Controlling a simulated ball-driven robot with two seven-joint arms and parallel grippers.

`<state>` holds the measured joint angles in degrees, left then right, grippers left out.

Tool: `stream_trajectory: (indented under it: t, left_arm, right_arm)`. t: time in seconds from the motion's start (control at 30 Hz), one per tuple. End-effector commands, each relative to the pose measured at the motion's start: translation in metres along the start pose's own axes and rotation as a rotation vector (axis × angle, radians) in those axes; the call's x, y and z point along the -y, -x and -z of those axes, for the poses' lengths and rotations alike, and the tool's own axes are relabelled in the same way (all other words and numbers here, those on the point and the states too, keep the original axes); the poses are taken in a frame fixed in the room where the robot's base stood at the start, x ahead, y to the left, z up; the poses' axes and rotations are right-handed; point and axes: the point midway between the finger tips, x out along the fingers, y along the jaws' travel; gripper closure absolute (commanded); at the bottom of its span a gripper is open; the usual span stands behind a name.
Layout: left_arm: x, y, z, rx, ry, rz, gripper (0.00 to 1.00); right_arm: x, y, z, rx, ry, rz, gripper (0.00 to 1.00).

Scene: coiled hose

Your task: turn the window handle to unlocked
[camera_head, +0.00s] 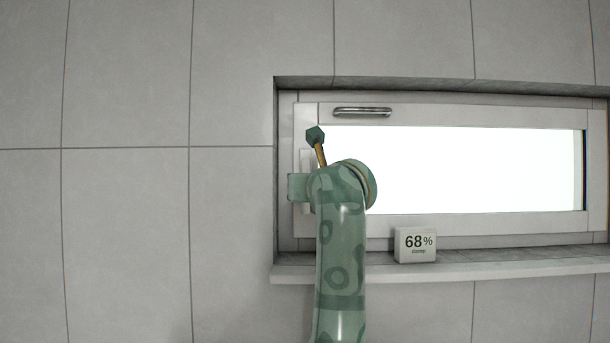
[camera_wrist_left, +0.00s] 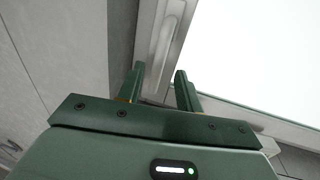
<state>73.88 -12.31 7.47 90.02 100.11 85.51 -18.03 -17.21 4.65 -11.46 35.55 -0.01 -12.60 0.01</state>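The white window handle (camera_head: 305,165) is a slim upright lever on the left side of the window frame (camera_head: 450,224). In the head view its lower part is hidden behind my left arm. The left wrist view shows the handle (camera_wrist_left: 169,38) running along the white frame beside the bright pane. My left gripper (camera_wrist_left: 160,70) is open, its two dark green fingers apart. The handle's line runs into the gap between the fingertips. I cannot tell whether the fingers touch it or how far they reach around it. My right gripper is in neither view.
A chrome bar (camera_head: 362,111) is on the top rail of the window. A small white block reading "68% damp" (camera_head: 415,245) stands on the sill (camera_head: 500,264), right of my arm. The window sits in a recess in a grey tiled wall (camera_head: 130,200). The left wall is bare.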

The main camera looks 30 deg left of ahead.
Motion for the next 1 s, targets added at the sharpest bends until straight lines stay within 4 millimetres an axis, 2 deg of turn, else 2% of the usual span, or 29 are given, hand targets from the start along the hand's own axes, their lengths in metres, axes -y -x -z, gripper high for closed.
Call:
stream_trajectory:
  t: [0.03,0.1,0.3,0.43,0.7,0.73,0.83,1.0]
  left_arm:
    - [-0.001,-0.013,-0.004,-0.002,-0.005,-0.003,0.65]
    - [-0.001,-0.028,-0.004,-0.002,-0.005,-0.003,0.65]
    - [0.0,-0.059,-0.002,-0.001,-0.003,-0.001,0.65]
    - [0.0,-0.067,-0.001,0.0,-0.001,-0.001,0.65]
    - [0.0,-0.069,0.001,0.001,0.0,-0.001,0.65]
    - [0.0,-0.069,0.001,0.001,0.0,-0.001,0.7]
    - [0.0,-0.069,0.0,0.001,0.0,-0.001,0.98]
    - [0.0,-0.069,0.0,0.001,0.001,-0.001,1.0]
  right_arm:
    - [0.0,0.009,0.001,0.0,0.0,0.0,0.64]
    - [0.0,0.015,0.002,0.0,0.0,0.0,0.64]
    - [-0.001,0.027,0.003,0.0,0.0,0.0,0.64]
    - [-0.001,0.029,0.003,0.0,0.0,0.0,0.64]
    - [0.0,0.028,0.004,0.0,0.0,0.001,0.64]
    - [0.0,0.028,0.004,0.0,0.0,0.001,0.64]
    - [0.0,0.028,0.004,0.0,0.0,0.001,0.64]
    - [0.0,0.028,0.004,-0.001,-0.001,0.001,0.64]
